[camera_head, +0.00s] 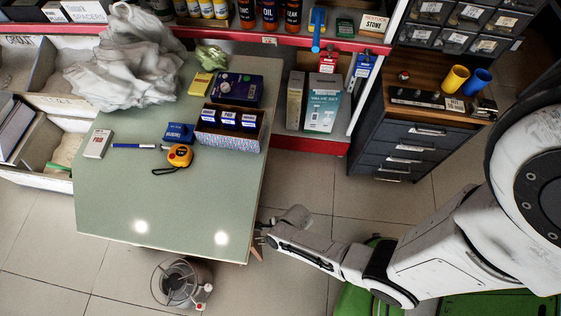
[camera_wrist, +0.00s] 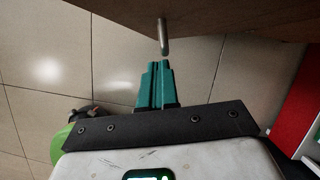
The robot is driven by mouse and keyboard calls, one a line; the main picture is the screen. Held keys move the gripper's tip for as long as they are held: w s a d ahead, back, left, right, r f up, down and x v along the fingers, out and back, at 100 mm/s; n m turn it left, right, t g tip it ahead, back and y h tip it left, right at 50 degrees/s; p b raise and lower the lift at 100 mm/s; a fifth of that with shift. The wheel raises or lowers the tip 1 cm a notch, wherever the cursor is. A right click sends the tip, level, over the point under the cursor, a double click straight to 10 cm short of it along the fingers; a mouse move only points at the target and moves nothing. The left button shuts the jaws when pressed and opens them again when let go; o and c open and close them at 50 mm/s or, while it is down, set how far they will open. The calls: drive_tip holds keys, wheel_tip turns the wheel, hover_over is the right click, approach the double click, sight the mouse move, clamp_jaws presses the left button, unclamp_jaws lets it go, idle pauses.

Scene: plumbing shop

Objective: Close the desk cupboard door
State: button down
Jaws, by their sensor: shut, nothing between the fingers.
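The desk (camera_head: 170,215) has a pale green top, and its front right corner is near my arm in the head view. In the wrist view a brown wooden panel (camera_wrist: 235,18), likely the cupboard door, crosses the top with a metal bar handle (camera_wrist: 163,38). My gripper (camera_wrist: 157,66) has teal fingers held together and empty, with tips just below the handle; I cannot tell whether they touch it. In the head view my gripper (camera_head: 261,236) is beside the desk's right edge, and a brown sliver (camera_head: 257,253) shows there. The desktop hides most of the door, so its opening angle cannot be told.
A dark drawer cabinet (camera_head: 410,140) and shelves with a red edge (camera_head: 315,144) stand behind. Tiled floor (camera_head: 305,185) is clear right of the desk. A green object (camera_head: 355,300) lies under my arm.

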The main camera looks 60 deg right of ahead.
drive_tip(key=shift+w+a+b, duration=0.35)
drive_tip(key=shift+w+a, duration=1.15)
drive_tip(key=shift+w, duration=0.25)
drive_tip(key=s+d+r+p, duration=0.1)
drive_tip(key=s+r+p, duration=0.3)
drive_tip(key=s+r, duration=0.3)
drive_tip(key=shift+a+v, duration=0.25)
drive_tip(key=shift+v, duration=0.95)
drive_tip(key=shift+w+d+r, duration=0.1)
drive_tip(key=shift+r, duration=0.05)
drive_tip(key=d+r+n+g+h, duration=0.1)
drive_tip(key=d+r+n, duration=0.3)
drive_tip(key=r+n, duration=0.9)
drive_tip(key=s+d+r+n+g+h, duration=0.1)
drive_tip(key=d+r+n, duration=0.4)
drive_tip(key=r+n, duration=0.8)
drive_tip(key=shift+d+r+n+g+h, duration=0.3)
drive_tip(key=shift+r+n+h, duration=0.1)
drive_tip(key=shift+n, duration=0.5)
